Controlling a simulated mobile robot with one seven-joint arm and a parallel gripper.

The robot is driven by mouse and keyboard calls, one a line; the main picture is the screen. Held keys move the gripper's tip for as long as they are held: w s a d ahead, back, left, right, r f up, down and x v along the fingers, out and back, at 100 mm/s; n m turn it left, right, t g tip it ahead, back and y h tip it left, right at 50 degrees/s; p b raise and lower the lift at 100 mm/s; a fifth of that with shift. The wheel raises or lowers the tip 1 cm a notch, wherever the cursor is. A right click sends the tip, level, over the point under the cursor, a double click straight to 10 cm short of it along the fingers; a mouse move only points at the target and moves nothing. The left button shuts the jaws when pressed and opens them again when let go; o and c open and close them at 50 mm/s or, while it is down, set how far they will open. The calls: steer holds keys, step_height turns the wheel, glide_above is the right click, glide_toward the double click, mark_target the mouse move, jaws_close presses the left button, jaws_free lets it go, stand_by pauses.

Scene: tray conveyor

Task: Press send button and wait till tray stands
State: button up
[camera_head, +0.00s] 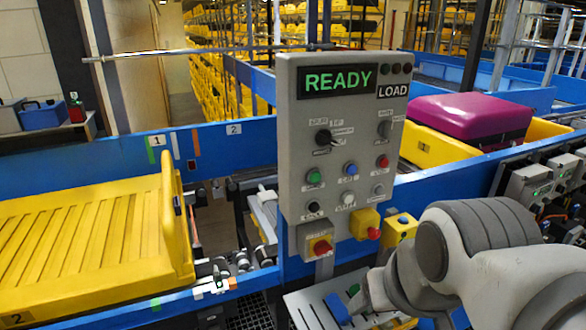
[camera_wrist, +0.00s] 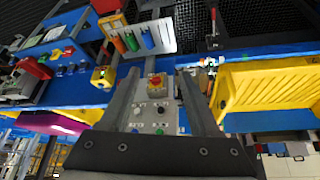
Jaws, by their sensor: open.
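The grey control panel (camera_head: 340,145) stands upright in the middle of the head view, with its display (camera_head: 340,80) showing a green READY and a LOAD sign beside it. Below a dial it has green (camera_head: 313,177), blue (camera_head: 350,170), red (camera_head: 382,161), black (camera_head: 313,206) and white (camera_head: 348,199) buttons. Their labels are too small to read, so I cannot tell which is send. A yellow ribbed tray (camera_head: 90,240) lies empty at left. In the wrist view my gripper (camera_wrist: 162,78) is open and empty, with the panel (camera_wrist: 155,115) showing beyond and between its fingers.
A second yellow tray (camera_head: 425,150) carries a purple suitcase (camera_head: 472,115) at right. Red stop knobs on yellow boxes (camera_head: 365,224) jut out below the panel. A white slotted rack (camera_head: 305,308) stands low in front. Blue conveyor rails (camera_head: 230,150) run across.

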jaws_close()
stand_by(1.4)
